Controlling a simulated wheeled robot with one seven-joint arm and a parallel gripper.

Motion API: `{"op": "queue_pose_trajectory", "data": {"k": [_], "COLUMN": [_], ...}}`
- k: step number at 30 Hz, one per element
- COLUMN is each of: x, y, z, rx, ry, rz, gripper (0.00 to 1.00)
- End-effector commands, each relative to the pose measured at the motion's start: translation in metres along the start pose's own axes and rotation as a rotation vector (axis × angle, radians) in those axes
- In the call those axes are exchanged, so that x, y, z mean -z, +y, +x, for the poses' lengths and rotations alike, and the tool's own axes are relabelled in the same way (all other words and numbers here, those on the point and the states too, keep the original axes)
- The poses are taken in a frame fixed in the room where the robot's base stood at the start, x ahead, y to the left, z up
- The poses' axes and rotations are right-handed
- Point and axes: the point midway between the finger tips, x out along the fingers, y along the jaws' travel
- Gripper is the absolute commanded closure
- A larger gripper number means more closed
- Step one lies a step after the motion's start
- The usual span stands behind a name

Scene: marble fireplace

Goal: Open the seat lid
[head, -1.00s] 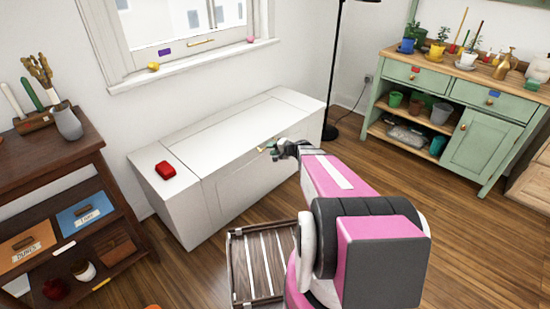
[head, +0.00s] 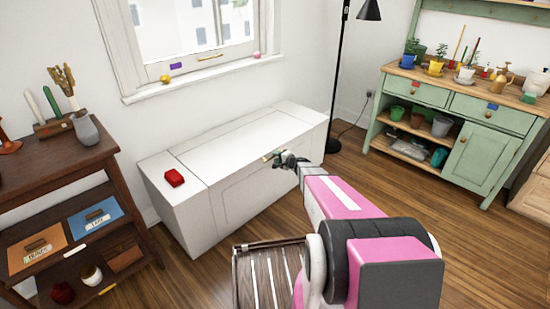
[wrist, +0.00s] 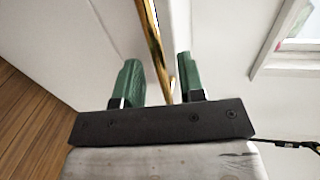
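The white bench seat has a flat lid (head: 245,140) on top, which looks closed. A gold bar handle (head: 270,155) sits at its front edge; in the wrist view the handle (wrist: 155,40) runs down between my green fingers. My gripper (head: 281,160) is at the front edge of the seat by the handle. In the wrist view my gripper (wrist: 159,62) is open around the handle, with a wide gap to the left finger and the handle close to the right finger. The head view shows the fingertips too small to judge contact.
A red object (head: 174,178) lies on the bench's left end, beside the lid. A slatted wooden crate (head: 262,280) stands on the floor in front. A dark wooden shelf (head: 85,165) is at left, a floor lamp (head: 340,80) and green cabinet (head: 480,160) at right.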

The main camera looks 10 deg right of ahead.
Motion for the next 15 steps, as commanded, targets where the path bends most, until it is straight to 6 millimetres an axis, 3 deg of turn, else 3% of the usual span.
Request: {"op": "queue_pose_trajectory", "data": {"k": [6, 15], "x": [0.001, 0.000], "y": [0.000, 0.000], "z": [0.017, 0.018], "rx": [0.000, 0.000], "ry": [0.000, 0.000], "rz": [0.000, 0.000], "gripper": [0.64, 0.64]}}
